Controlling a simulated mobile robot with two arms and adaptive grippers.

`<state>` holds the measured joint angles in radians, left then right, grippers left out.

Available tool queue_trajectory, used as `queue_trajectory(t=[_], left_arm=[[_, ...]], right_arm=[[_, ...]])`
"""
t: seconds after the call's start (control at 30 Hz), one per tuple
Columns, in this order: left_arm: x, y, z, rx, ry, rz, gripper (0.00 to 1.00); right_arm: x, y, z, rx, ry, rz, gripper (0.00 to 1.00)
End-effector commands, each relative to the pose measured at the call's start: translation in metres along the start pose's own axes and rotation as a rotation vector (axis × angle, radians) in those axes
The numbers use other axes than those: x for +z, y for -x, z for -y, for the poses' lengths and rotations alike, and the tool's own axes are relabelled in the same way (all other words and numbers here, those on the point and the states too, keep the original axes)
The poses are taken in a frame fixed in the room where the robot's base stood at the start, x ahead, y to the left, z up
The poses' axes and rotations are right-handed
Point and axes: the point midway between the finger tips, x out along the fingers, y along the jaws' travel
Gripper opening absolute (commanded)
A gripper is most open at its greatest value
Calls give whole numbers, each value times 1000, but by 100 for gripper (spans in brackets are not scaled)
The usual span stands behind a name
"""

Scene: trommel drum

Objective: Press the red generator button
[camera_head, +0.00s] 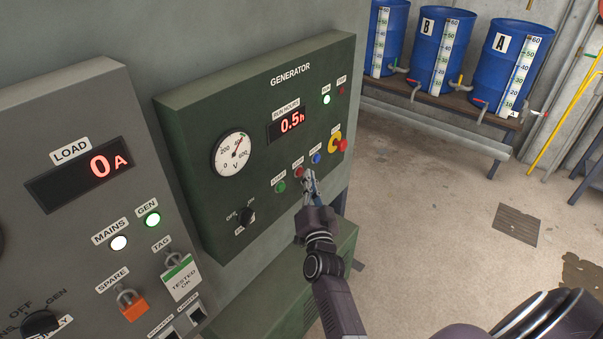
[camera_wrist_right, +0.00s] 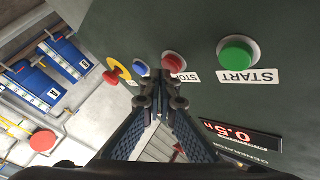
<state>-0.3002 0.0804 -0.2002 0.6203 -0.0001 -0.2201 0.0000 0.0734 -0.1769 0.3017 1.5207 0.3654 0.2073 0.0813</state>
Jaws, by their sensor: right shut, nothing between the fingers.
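The green generator panel (camera_head: 305,75) has a row of push buttons. The red button (camera_head: 298,172) sits between a green button (camera_head: 280,187) and a blue button (camera_head: 316,158). In the right wrist view the red button (camera_wrist_right: 174,63) has a label reading STOP, and the green button (camera_wrist_right: 236,54) is labelled START. My right gripper (camera_head: 309,178) is shut and empty, its tips just beside the red button in the head view. In the wrist view the fingertips (camera_wrist_right: 161,88) lie just below it, partly overlapping its edge. I cannot tell whether they touch. My left gripper is out of view.
A red knob on a yellow collar (camera_head: 340,145) is right of the blue button. A voltmeter (camera_head: 231,154), a display reading 0.5h (camera_head: 289,123) and a lit lamp (camera_head: 326,99) are on the panel. A grey load panel (camera_head: 75,125) adjoins left.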

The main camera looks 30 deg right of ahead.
Motion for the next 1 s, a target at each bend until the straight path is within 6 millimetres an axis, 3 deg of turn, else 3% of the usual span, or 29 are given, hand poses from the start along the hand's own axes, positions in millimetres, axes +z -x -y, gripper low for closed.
queue_trajectory(t=[1.0], left_arm=[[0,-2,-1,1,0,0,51]], right_arm=[[4,-6,5,-1,0,-1,0]])
